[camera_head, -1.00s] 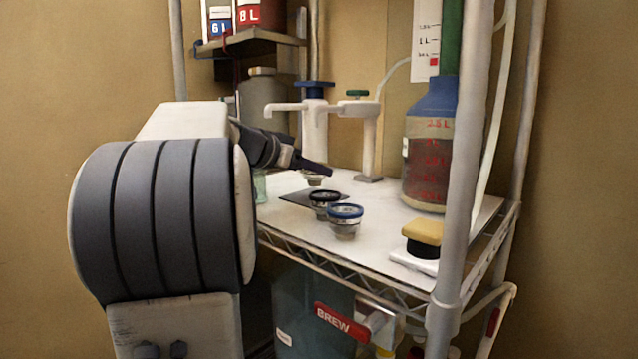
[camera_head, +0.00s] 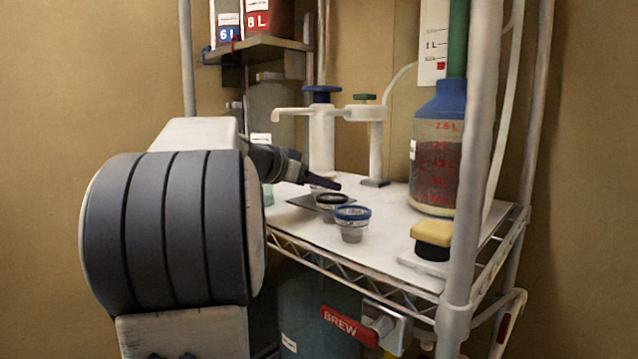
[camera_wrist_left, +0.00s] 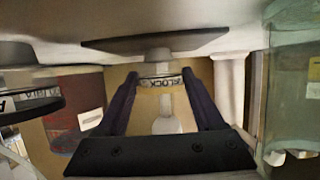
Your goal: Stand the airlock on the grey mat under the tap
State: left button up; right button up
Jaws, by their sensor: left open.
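The airlock (camera_wrist_left: 160,81) is a small grey cup with a lettered rim, partly readable as "LOCK". In the left wrist view, which is upside down, its grey base meets the dark mat (camera_wrist_left: 110,45). My left gripper (camera_wrist_left: 158,85) is open, with a finger on each side of the rim. In the head view the left gripper (camera_head: 335,184) reaches over the grey mat (camera_head: 302,202) and mostly hides the airlock (camera_head: 318,188). The white tap (camera_head: 320,130) stands behind the mat, its spout pointing left. My right gripper is out of view.
A blue-topped bottle (camera_head: 436,160) and a yellow sponge (camera_head: 431,233) are to the right. A greenish glass (camera_wrist_left: 290,90) is near the gripper. A post (camera_head: 470,180) stands at front right.

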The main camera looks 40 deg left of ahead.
pick_arm(q)
jog(key=p+v, duration=0.1)
jog(key=v, duration=1)
jog(key=shift+w, duration=0.1)
jog(key=shift+s+r, duration=0.25)
jog(key=shift+s, duration=0.35)
